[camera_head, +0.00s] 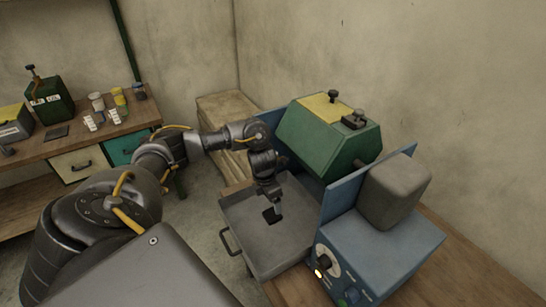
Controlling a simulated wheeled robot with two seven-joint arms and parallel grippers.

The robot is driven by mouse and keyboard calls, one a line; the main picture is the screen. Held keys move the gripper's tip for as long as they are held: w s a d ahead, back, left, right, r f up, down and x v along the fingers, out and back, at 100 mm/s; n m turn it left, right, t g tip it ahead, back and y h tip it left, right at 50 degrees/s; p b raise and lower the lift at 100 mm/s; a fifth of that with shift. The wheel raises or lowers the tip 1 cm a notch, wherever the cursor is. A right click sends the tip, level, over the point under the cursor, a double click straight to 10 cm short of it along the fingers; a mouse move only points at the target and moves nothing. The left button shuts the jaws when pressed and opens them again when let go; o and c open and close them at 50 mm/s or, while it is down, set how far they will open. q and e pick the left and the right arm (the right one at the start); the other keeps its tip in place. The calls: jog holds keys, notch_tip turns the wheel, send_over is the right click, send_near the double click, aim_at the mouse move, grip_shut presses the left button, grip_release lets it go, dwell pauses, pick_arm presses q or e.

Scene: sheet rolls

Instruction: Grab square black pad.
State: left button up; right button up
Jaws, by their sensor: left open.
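My left gripper (273,208) points down over the grey metal tray (290,249), its jaws open. A small black square pad (271,215) shows at the fingertips, low over or on the tray floor. The fingers partly cover it, and I cannot tell whether they touch it. My right gripper is not in view.
A blue machine (385,250) with a grey block (394,190) and knobs stands right of the tray. A green machine (325,140) with a yellow top stands behind it.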

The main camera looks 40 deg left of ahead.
aim_at(272, 214)
pick_arm(q)
jog(key=f, duration=0.1)
jog(key=w+f, duration=0.1)
jog(key=f, duration=0.1)
jog(key=shift+d+f+b, duration=0.1)
jog(key=shift+f+b, duration=0.05)
jog(key=shift+b, duration=0.15)
jog(key=shift+f, duration=0.4)
jog(key=shift+s+f, duration=0.1)
jog(key=shift+f, duration=0.15)
jog(key=f, duration=0.1)
jog(key=f+p, duration=0.1)
jog(key=f, duration=0.1)
jog(key=shift+w+a+f, duration=0.25)
jog(key=shift+f, duration=0.55)
jog(key=c, duration=1.1)
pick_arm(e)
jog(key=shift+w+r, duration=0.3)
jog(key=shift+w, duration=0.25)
pick_arm(q)
jog(key=shift+r, duration=0.1)
